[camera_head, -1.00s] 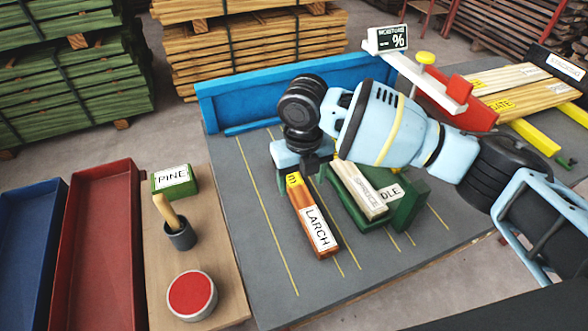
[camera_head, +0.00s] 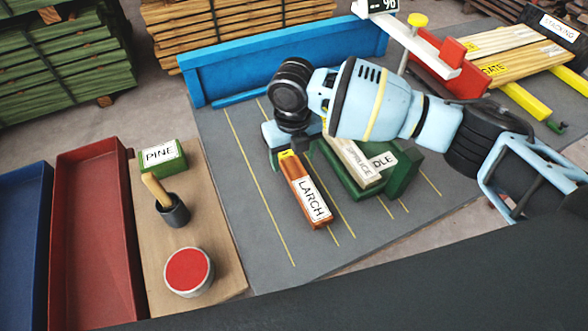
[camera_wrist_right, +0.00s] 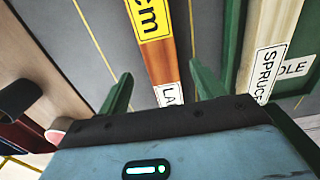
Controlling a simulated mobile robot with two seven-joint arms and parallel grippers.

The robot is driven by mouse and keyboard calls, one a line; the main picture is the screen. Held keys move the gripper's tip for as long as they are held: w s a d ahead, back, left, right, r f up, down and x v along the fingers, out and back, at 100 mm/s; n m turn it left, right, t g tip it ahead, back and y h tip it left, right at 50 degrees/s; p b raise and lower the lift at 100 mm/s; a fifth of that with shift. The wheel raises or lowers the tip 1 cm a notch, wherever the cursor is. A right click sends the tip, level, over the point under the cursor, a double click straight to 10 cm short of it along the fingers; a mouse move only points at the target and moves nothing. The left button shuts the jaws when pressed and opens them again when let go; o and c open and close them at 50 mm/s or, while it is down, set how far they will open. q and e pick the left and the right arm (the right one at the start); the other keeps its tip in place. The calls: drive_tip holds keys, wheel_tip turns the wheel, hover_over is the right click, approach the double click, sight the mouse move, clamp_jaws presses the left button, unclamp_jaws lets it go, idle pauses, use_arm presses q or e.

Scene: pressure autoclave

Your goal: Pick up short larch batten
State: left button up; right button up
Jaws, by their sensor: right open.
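The short larch batten (camera_head: 310,198) is a brown-orange block with a white LARCH label and a yellow end tag. It lies on the grey bench top, left of the green cradle. My right gripper (camera_head: 292,153) is over its far, yellow-tagged end. In the right wrist view, the gripper's green fingers (camera_wrist_right: 161,82) are open, one on either side of the batten (camera_wrist_right: 157,58), with gaps showing. I cannot tell how high the fingertips are above the bench. The wrist housing hides the batten's labelled end there. My left gripper is not in view.
The green cradle (camera_head: 401,172) with a pale SPRUCE batten (camera_head: 354,162) stands close on the right. A green PINE block (camera_head: 163,156), a dark pot (camera_head: 173,211) and a red-topped tin (camera_head: 188,270) are left. A blue rail (camera_head: 270,64) runs behind.

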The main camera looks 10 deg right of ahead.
sight(294, 167)
wheel_tip(294, 167, down, 3)
drive_tip(key=shift+d+f, duration=0.15)
drive_tip(key=c, duration=1.2)
drive_tip(key=shift+r, duration=0.7)
wheel_tip(294, 167, up, 2)
drive_tip(key=shift+r, duration=0.2)
drive_tip(key=s, duration=1)
drive_tip(key=s+r+p, duration=0.1)
drive_tip(key=s, duration=0.5)
drive_tip(key=shift+d+r, duration=0.1)
drive_tip(key=shift+d, duration=0.25)
